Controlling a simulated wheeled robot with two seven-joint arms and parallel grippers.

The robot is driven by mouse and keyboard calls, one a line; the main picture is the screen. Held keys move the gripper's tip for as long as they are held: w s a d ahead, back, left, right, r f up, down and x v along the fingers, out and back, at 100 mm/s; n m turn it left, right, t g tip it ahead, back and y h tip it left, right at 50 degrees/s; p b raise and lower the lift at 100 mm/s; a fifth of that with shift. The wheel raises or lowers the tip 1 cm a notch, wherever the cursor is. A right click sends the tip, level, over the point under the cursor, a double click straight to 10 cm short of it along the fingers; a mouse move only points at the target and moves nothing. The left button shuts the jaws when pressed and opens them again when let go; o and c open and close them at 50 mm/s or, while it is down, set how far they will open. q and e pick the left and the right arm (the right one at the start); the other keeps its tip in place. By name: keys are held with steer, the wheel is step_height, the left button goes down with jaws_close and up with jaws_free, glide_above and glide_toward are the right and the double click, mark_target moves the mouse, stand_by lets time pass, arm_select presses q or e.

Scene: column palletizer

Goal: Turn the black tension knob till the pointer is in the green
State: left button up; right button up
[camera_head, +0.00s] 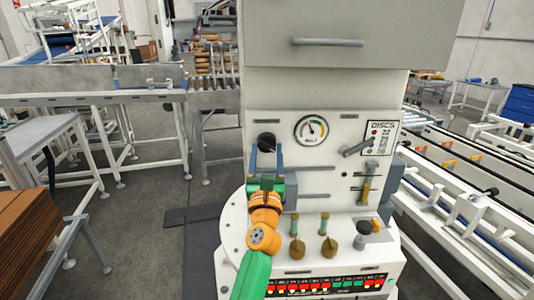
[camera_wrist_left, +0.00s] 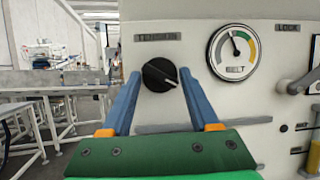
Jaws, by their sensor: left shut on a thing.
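The black tension knob (camera_head: 266,141) is on the white machine's front panel, with a white mark on its face pointing to the lower right in the left wrist view (camera_wrist_left: 160,74). My left gripper (camera_head: 266,150) has its blue fingers on either side of the knob and is shut on it; the fingers also show in the left wrist view (camera_wrist_left: 159,76). The round belt gauge (camera_head: 311,130) is right of the knob. In the left wrist view the gauge (camera_wrist_left: 232,52) has its pointer up and slightly left, on the white part just left of the green band. My right gripper is not in view.
A lever (camera_head: 357,147) and the DISCS label plate (camera_head: 378,138) are right of the gauge. Below are small knobbed handles (camera_head: 329,245) and a row of lit indicators (camera_head: 325,284). Conveyors stand left (camera_head: 90,85) and right (camera_head: 470,190), with brown stacked boards (camera_head: 25,225) at lower left.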

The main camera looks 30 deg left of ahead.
arm_select(q)
steer(key=m+p, duration=0.1)
steer(key=m+h+p, duration=0.1)
steer(key=m+p, duration=0.1)
steer(key=m+t+h+p, duration=0.1)
steer(key=shift+s+a+r+m, duration=0.1)
steer(key=shift+r+m, duration=0.2)
steer(key=shift+r, duration=0.05)
steer(key=shift+f+m+h+p, duration=0.15)
steer(key=shift+m+h+p, duration=1)
steer(key=shift+m, duration=0.45)
steer(key=o, duration=1.4)
steer(key=shift+f+y, duration=0.1)
steer(key=shift+y, duration=0.15)
